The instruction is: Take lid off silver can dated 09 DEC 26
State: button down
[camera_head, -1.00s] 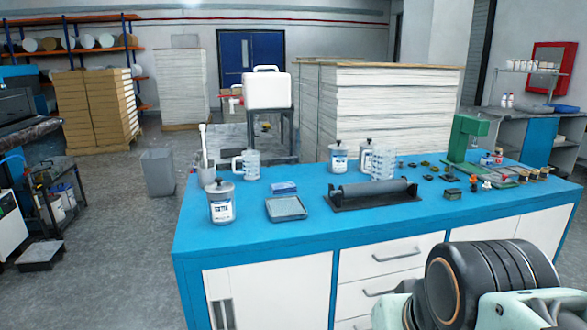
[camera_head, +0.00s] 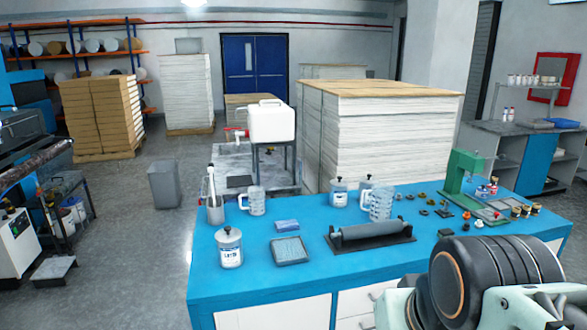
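Several silver-lidded cans with white and blue labels stand upright on the blue worktop (camera_head: 345,278). One can (camera_head: 230,249) is at the near left, with its lid (camera_head: 229,234) on. Another can (camera_head: 338,194) is at the back middle, also lidded. A third (camera_head: 365,184) stands just right of it, partly hidden behind a clear jug. The dates on the labels are too small to read, so I cannot tell which is 09 DEC 26. My arm shows at the lower right, away from the cans; my gripper's fingers are not visible.
Clear jugs (camera_head: 257,202) (camera_head: 379,204), a tall container with a stick (camera_head: 214,209), a grey tray (camera_head: 289,250), a blue box (camera_head: 287,226) and a black roller (camera_head: 370,231) share the worktop. A green press (camera_head: 466,175) and small parts are at the right.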

aim_at(229, 235)
jog(key=i+j+u, duration=0.1)
jog(key=i+j, duration=0.25)
jog(key=i+j+u, duration=0.15)
jog(key=i+j, duration=0.15)
jog(key=i, duration=0.2)
